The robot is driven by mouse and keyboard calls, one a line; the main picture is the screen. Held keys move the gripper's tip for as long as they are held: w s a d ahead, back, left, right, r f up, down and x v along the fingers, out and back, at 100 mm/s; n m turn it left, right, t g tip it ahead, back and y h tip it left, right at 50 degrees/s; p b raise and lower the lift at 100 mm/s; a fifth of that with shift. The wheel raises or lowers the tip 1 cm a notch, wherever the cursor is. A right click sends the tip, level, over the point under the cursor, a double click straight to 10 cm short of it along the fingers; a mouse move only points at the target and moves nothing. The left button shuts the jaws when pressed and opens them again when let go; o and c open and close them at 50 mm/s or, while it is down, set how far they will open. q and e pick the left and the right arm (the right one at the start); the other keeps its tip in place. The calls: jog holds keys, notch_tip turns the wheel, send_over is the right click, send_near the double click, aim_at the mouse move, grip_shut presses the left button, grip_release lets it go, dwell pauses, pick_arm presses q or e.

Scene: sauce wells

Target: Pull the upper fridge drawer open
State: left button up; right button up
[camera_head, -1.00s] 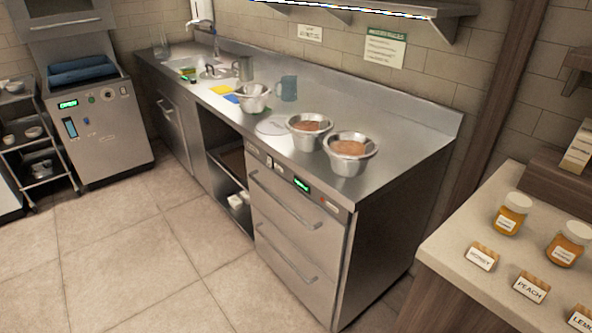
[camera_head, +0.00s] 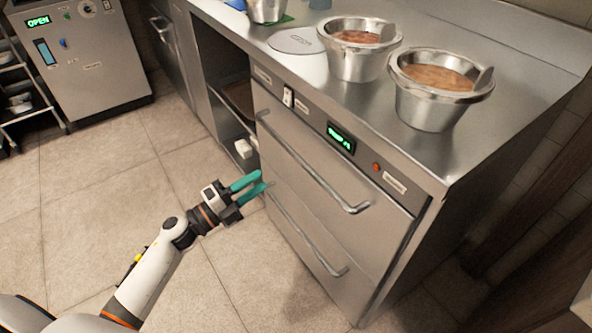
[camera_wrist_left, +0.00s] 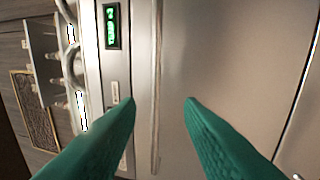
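The steel fridge unit shows in the head view, with its upper drawer (camera_head: 310,207) closed. A long bar handle (camera_head: 312,168) runs across that drawer. My left gripper (camera_head: 262,180) is left of the drawer front, and its teal fingers point towards it. In the left wrist view the two fingers (camera_wrist_left: 160,102) are apart, with nothing held between them. A pale vertical strip, perhaps the handle or the drawer's edge, shows beyond the gap; I cannot tell which. My right gripper is not in view.
A lower drawer handle (camera_head: 305,238) sits beneath, on a closed drawer. Two steel pots (camera_head: 358,62) (camera_head: 432,108) of brown food stand on the counter (camera_head: 480,60). A green display (camera_head: 341,138) is above the upper drawer. The tiled floor before the fridge is clear.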

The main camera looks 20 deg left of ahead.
aim_at(296, 154)
pick_arm(q)
jog(key=shift+m, duration=0.3)
jog(key=x, duration=1.2)
jog(key=shift+d+r, duration=0.2)
jog(key=shift+r, duration=0.05)
jog(key=shift+s, duration=0.1)
grip_shut()
